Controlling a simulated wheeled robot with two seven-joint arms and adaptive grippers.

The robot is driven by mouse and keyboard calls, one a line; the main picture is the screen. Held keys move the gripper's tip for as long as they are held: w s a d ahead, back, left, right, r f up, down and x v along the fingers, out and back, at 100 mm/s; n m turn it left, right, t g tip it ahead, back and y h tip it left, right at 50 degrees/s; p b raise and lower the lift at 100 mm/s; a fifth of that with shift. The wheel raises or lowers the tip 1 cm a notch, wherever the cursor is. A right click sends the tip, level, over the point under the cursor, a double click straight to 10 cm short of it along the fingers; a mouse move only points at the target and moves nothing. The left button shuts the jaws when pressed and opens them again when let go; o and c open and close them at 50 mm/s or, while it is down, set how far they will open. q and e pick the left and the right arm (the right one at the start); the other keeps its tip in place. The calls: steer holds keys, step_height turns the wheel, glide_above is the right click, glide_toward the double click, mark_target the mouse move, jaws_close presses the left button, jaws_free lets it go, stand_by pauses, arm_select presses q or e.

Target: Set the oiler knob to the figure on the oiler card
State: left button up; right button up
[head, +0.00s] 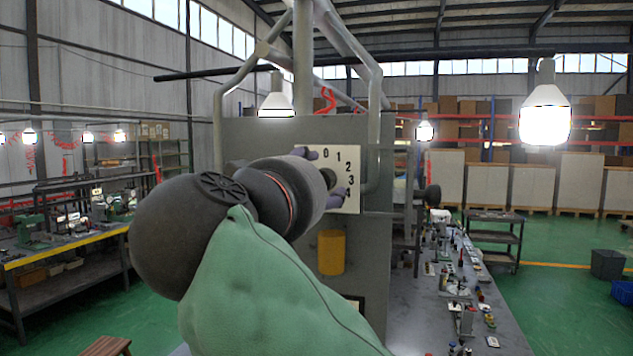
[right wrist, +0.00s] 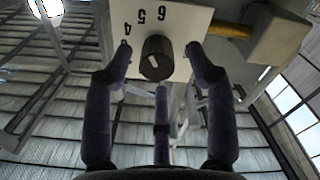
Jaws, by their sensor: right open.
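The dark round knob (right wrist: 157,58) sits on a white dial plate (right wrist: 185,18) in the right wrist view. A short white mark shows on its face, but I cannot tell which figure it points to. The plate shows 4, 5 and 6 there; in the head view the plate (head: 340,160) shows 0, 1, 2 and 3. My right gripper (head: 323,177) is open in front of the plate, its fingers spread around the knob with gaps visible in the right wrist view (right wrist: 160,72). I cannot make out a readable oiler card. My left gripper is out of view.
The plate is on a grey cabinet (head: 260,135) with a yellow cylinder (head: 331,252) below the dial. A long bench (head: 440,325) with many small parts runs along the right. Pipes (head: 375,120) rise beside the cabinet. My right arm hides the cabinet's lower left.

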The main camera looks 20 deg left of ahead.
steer(key=s, duration=1)
steer(key=shift+s+a, duration=0.15)
steer(key=shift+s, duration=0.15)
